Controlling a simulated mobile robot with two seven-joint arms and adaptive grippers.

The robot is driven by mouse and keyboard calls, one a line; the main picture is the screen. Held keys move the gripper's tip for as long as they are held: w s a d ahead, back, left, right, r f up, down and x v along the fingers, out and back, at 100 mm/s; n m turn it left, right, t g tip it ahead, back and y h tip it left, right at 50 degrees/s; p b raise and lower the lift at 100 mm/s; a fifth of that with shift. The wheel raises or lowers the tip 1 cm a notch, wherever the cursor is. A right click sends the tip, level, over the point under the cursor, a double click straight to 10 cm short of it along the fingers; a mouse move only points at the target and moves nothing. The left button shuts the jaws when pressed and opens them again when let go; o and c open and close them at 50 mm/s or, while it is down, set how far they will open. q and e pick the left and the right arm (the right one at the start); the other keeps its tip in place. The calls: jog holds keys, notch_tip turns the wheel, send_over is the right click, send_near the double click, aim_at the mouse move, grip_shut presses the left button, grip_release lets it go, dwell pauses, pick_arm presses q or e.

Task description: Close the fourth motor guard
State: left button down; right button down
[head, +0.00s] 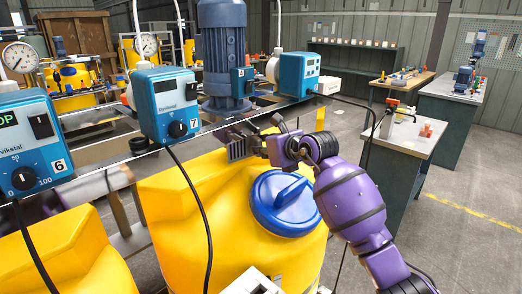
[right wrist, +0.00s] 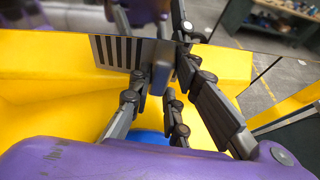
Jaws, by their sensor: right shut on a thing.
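A grey slotted plate (head: 237,148), which looks like the motor guard, hangs at the rail below the large blue motor (head: 222,50), above the yellow tank. In the right wrist view the slotted plate (right wrist: 112,51) shows dark upright slots, with a pale grey-blue block (right wrist: 161,66) at its right edge. My right gripper (head: 255,142) reaches in from the right over the tank. In the right wrist view its fingers (right wrist: 160,82) are shut on that block of the guard. The fingers partly hide the block and the plate's edge. My left gripper is not in view.
The yellow tank (head: 180,205) with a blue lid (head: 285,200) lies under my right arm. Blue controllers, marked 6 (head: 27,145) and 7 (head: 165,103), sit along the rail, with black cables hanging down. A workbench (head: 405,135) stands at the right; floor there is open.

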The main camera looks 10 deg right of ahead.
jog(key=shift+w+d+f+n+y+b, duration=0.1)
jog(key=shift+w+f+n+y+b, duration=0.15)
jog(key=shift+w+n+y, duration=0.25)
jog(key=shift+w+r, duration=0.35)
jog(key=shift+w, duration=0.2)
jog(key=c, duration=1.9)
grip_release()
jog(key=shift+o, duration=1.3)
jog(key=shift+w+f, duration=0.1)
jog(key=shift+w, duration=0.05)
jog(key=v, duration=1.2)
